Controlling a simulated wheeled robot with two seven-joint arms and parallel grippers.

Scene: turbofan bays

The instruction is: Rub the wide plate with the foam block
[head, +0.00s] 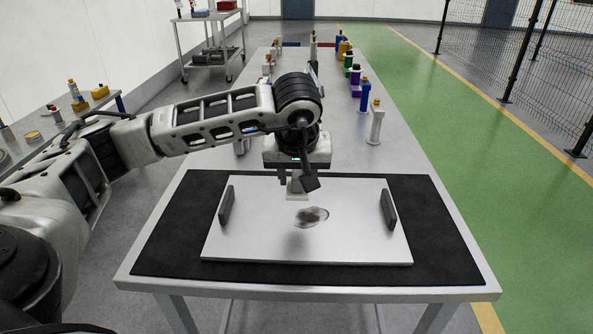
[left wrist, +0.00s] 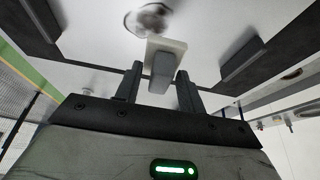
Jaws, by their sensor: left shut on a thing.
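The wide plate (head: 350,240) is a flat silver sheet with a dark upright grip at its left and right ends. A dark grey smudge (head: 312,217) lies near its middle and also shows at the top of the left wrist view (left wrist: 150,18). My left gripper (head: 297,184) is shut on the foam block (head: 296,196), a pale pad with a grey upper part, also seen in the left wrist view (left wrist: 165,58). The block is over the plate, just behind and left of the smudge. I cannot tell whether it touches the plate. My right gripper is not in view.
The plate lies on a black mat (head: 165,245) at the near end of a long grey table. Several bottles, including a white one (head: 376,125) and a blue one (head: 364,95), stand along the table beyond the mat. A side bench (head: 60,125) holds small items at the left.

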